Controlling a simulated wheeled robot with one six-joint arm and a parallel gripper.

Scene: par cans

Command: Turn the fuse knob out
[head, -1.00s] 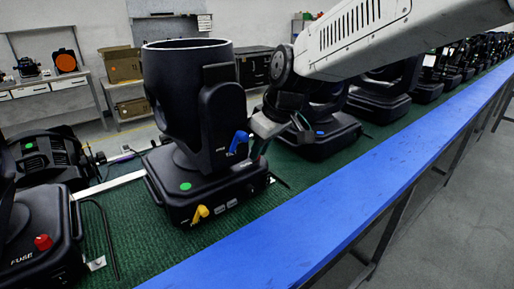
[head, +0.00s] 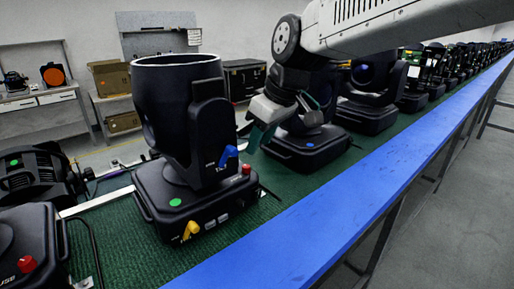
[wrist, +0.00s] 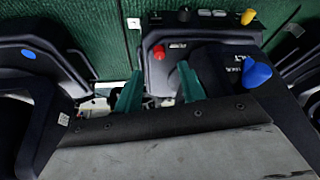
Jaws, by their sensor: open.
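A black moving-head light stands on the green mat in the middle of the head view. A red knob (head: 246,169) stands on its base (head: 202,222), at the right side. In the wrist view the red knob (wrist: 159,52) is beside a small white label, too small to read. My gripper (head: 262,136) is above and to the right of that knob, apart from it. In the wrist view my gripper (wrist: 161,86) has two green fingers spread wide with nothing between them, and the knob shows just past the gap.
The light also carries a blue lever (wrist: 257,73) and a yellow knob (wrist: 248,16). Another light at the lower left has a red knob (head: 27,263) with a partly visible fuse label. More lights stand closely behind. A blue table edge (head: 330,210) runs along the front.

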